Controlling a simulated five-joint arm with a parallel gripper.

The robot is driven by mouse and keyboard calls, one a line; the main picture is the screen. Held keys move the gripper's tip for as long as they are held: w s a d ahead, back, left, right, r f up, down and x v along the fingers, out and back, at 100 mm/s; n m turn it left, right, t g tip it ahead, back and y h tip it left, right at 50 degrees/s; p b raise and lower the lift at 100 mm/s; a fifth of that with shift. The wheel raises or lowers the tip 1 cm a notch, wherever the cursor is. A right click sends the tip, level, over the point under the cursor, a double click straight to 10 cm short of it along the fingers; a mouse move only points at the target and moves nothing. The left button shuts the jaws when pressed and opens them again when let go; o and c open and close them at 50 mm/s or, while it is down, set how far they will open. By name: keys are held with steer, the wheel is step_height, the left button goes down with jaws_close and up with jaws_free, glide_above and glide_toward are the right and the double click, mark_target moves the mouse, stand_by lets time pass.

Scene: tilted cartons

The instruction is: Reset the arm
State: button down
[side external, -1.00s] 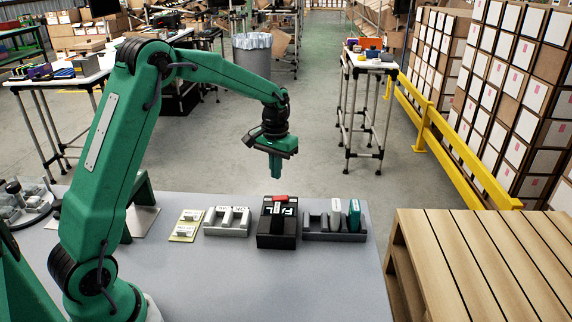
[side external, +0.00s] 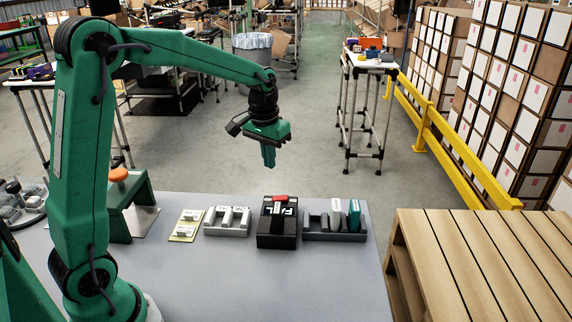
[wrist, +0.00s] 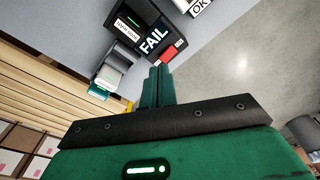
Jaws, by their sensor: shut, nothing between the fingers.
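My gripper (side external: 268,160) is shut and empty. It hangs in the air fingers down, above the level of the bench and near its far edge in the side view. In the wrist view its two green fingers (wrist: 157,78) are pressed together with nothing between them. The black box (side external: 277,230) with a red part on top stands on the bench; in the wrist view this box (wrist: 150,38) shows a "FAIL" label. The grey rack (side external: 318,233) to its right holds a pale upright item (side external: 336,219) and a green one (side external: 354,214).
A light grey holder (side external: 226,222) and a yellow plate (side external: 185,226) lie left of the black box. A wooden pallet (side external: 480,260) is at right. The bench front (side external: 270,285) is clear.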

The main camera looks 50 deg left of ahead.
steer(key=s+d+r+m+t, duration=0.1)
steer(key=s+d+r+t, duration=0.1)
steer(key=s, duration=0.9)
steer(key=s+d+r+m+t, duration=0.1)
steer(key=s+d+r, duration=0.3)
steer(key=s, duration=0.7)
steer(key=shift+s+d+t, duration=0.15)
steer(key=shift+d+t, duration=0.55)
steer(key=shift+d, duration=0.1)
